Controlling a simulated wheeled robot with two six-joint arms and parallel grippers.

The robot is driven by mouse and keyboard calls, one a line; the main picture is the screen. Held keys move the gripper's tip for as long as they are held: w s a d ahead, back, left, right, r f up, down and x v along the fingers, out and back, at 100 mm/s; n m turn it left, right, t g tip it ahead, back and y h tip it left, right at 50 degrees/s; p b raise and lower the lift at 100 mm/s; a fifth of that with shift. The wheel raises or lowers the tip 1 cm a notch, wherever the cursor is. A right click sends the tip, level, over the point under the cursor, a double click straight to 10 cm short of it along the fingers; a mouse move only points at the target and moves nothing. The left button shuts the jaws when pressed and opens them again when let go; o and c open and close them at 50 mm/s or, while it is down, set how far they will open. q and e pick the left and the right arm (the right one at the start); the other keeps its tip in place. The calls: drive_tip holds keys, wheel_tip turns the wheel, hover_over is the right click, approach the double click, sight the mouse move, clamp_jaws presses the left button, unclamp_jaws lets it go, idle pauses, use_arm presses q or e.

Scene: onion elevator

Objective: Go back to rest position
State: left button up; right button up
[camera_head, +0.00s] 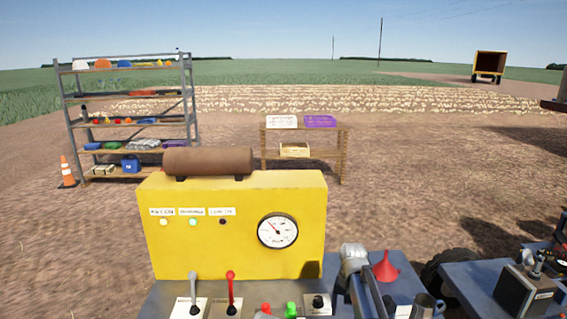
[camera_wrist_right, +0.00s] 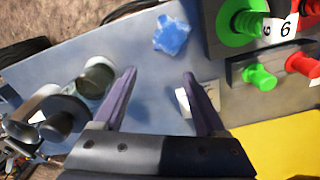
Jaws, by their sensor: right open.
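My right gripper (camera_wrist_right: 160,80) is open in the right wrist view. Its two purple-grey fingers stand apart over a blue-grey bench surface (camera_wrist_right: 140,45), with nothing gripped between them. A white label (camera_wrist_right: 184,102) lies partly behind the right-hand finger. My left gripper is not in view. In the head view a grey jointed metal part (camera_head: 354,262) rises at the bottom centre; I cannot tell whether it is my arm.
A red funnel (camera_head: 385,268) is right. Green knobs (camera_wrist_right: 259,77) and a blue crumpled item (camera_wrist_right: 172,36) lie near my right gripper.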

drive_tip(key=s+a+n, duration=0.4)
drive_tip(key=s+a, duration=0.2)
drive_tip(key=s, duration=0.6)
drive_tip(key=s+a+n+h, duration=0.1)
drive_tip(key=s+a+n, duration=0.2)
drive_tip(key=s+a, duration=0.4)
drive_tip(key=s, duration=0.4)
drive_tip(key=shift+s+a+n, duration=0.15)
drive_tip(key=shift+s+n, duration=0.2)
drive_tip(key=shift+n, duration=0.05)
